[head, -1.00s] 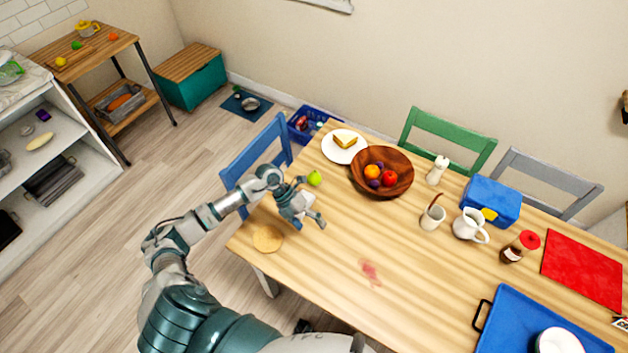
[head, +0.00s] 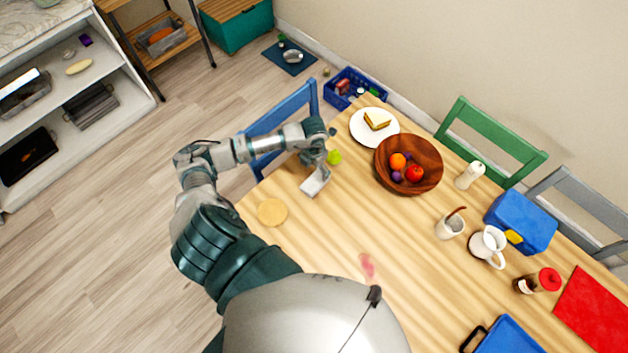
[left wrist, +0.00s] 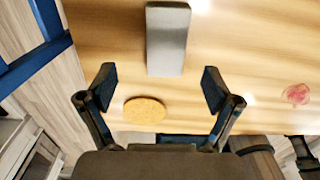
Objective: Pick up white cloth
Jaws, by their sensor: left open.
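The white cloth (head: 316,182) looks like a flat, pale grey-white folded strip on the wooden table (head: 330,235), near its left end. In the left wrist view the cloth (left wrist: 168,40) lies beyond the fingertips, roughly in line with the gap between them. My left gripper (head: 316,160) is above the table just behind the cloth in the head view, and its wrist hides part of that area. In the left wrist view my left gripper (left wrist: 158,85) is open, with nothing between its fingers. My right gripper is not in view.
A green apple (head: 334,157) is close beside my left gripper. A round tan coaster (head: 272,212) lies nearer the table's left edge. A wooden fruit bowl (head: 436,181) and a plate (head: 357,132) stand behind. A blue chair (head: 262,128) is at the table end.

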